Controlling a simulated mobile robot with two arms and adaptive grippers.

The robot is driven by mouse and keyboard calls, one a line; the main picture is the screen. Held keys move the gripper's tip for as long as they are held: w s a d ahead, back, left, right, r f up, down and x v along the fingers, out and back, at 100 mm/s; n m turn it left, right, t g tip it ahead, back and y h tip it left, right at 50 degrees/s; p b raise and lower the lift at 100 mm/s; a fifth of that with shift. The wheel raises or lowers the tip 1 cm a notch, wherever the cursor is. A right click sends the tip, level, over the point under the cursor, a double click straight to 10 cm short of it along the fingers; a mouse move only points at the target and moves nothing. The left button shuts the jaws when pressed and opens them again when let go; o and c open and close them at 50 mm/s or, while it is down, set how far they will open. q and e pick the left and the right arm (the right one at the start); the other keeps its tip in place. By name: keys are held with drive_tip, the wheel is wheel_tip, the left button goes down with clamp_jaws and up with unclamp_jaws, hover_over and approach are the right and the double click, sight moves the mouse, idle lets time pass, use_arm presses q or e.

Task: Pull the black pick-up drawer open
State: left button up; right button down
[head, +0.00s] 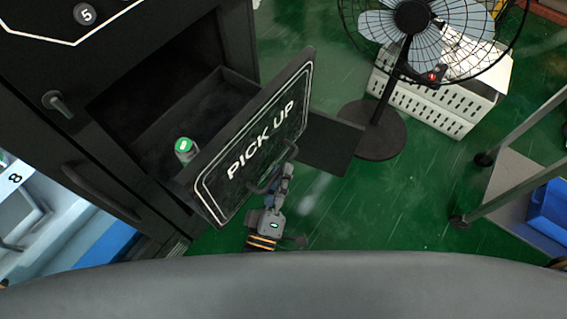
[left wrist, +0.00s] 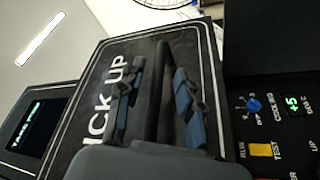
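The black pick-up drawer (head: 248,140), with "PICK UP" in white on its front, stands pulled out from the black machine in the head view. Its front also shows in the left wrist view (left wrist: 95,85). My left gripper (head: 279,180) is at the handle on the drawer front. In the left wrist view its two blue-padded fingers (left wrist: 158,100) stand apart on either side of the dark handle bar (left wrist: 158,70), with gaps visible. My right gripper is not in view.
A black fan (head: 410,60) on a round base stands beyond the drawer, with a white perforated crate (head: 435,105) behind it. A wheeled cart (head: 515,190) with a blue bin (head: 550,210) is at the right. Green floor between drawer and cart is clear.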

use_arm(q)
drive_tip(key=v, duration=0.9)
drive_tip(key=shift+s, duration=0.1)
drive_tip(key=s+a+f+m+g+y, duration=0.1)
drive_tip(key=a+f+m+g, duration=0.15)
drive_tip(key=f, duration=0.65)
drive_tip(key=s+a+f+m+g, duration=0.1)
drive_tip(key=a+f+m+g, duration=0.15)
drive_tip(key=f, duration=0.65)
drive_tip(key=s+a+f+m+g+y, duration=0.15)
drive_tip(key=f+g, duration=0.25)
drive_tip(key=f, duration=0.4)
drive_tip(key=s+a+f+m+g+y, duration=0.4)
drive_tip(key=s+a+f+g, duration=0.5)
drive_tip(key=s+a+f, duration=0.6)
drive_tip(key=s+f+p, duration=0.1)
drive_tip(key=s, duration=0.1)
drive_tip(key=shift+s+f, duration=0.35)
drive_tip(key=shift+s, duration=0.05)
drive_tip(key=shift+d, duration=0.1)
